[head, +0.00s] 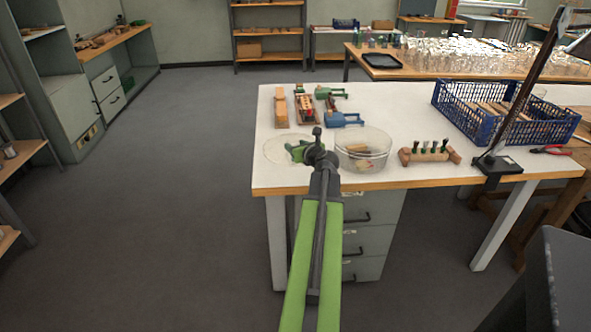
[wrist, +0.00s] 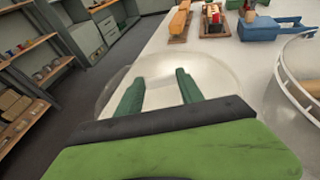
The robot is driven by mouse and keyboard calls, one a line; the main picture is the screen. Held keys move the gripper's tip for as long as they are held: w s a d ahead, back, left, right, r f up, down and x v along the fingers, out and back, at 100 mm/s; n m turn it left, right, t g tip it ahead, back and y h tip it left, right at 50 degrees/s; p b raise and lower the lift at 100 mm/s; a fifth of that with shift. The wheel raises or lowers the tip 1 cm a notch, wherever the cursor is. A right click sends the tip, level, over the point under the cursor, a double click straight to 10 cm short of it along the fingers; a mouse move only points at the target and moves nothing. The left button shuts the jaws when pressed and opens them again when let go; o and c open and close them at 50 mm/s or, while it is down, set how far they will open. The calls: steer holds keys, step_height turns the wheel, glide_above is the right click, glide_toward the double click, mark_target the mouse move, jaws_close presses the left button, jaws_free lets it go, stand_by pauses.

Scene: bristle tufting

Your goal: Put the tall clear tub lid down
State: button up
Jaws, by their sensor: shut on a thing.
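The clear lid (head: 274,149) is a thin transparent disc at the table's left front, left of the clear round tub (head: 364,158). My gripper (head: 299,150) has its green fingers shut on the lid's near side. In the wrist view, the lid (wrist: 160,68) spans between and beyond the two fingers (wrist: 159,92), and its left part shows against the floor past the table edge. I cannot tell whether it touches the table top. The tub is open at the top and has small pieces inside; its rim (wrist: 284,75) shows at the right in the wrist view.
Behind the lid stand a wooden block (head: 281,108), a holder with red parts (head: 307,108) and a blue clamp (head: 345,119). A wooden rack (head: 430,155), a blue crate (head: 457,112) and a lamp base (head: 497,166) are to the right. The white table top (head: 400,105) is bare mid-table.

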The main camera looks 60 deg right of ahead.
step_height(320, 180, down, 6)
steer(key=b, duration=0.4)
steer(key=shift+r, duration=0.2)
steer(key=shift+f, duration=0.2)
steer(key=o, duration=1.3)
steer(key=shift+r, duration=0.1)
